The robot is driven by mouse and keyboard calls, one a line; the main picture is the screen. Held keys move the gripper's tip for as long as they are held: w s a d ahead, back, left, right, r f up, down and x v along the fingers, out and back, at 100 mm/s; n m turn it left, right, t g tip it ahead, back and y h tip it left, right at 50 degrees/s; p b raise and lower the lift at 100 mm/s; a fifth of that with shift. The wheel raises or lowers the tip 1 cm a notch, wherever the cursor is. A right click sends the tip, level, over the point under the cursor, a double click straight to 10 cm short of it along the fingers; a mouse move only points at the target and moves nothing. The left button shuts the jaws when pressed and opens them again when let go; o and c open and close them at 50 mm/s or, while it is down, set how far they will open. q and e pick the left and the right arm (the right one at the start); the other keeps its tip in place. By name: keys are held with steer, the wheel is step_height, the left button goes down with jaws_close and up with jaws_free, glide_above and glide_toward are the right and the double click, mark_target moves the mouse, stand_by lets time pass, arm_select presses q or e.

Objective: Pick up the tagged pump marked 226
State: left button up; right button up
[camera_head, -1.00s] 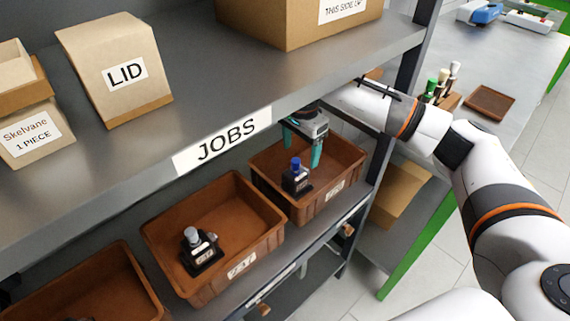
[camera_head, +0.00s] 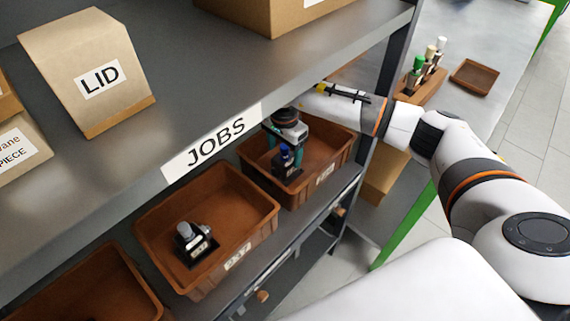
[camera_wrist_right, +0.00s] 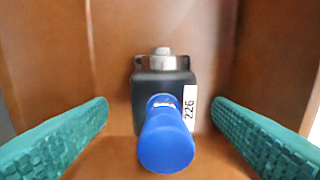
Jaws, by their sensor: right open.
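The tagged pump (camera_wrist_right: 166,112) marked 226 has a black body, a blue cap and a white tag reading 226. It stands in the far right brown bin, and it also shows in the head view (camera_head: 284,163). My right gripper (camera_head: 286,148) is inside that bin at the pump. In the right wrist view its teal fingers (camera_wrist_right: 160,130) are open, one on each side of the pump, with a gap on both sides. My left gripper is not in view.
The JOBS shelf (camera_head: 300,75) overhangs the bins. The bin (camera_head: 318,182) has walls close around the pump. A neighbouring bin (camera_head: 262,240) holds a grey-capped pump (camera_head: 192,240). A rack of bottles (camera_head: 428,80) stands on the bench at right.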

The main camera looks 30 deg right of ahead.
mark_target(285, 158)
step_height(285, 158, down, 3)
steer(key=shift+s+d+f, duration=0.1)
steer(key=shift+f, duration=0.1)
steer(key=shift+c, duration=0.2)
jaws_close()
steer(key=shift+r, duration=0.2)
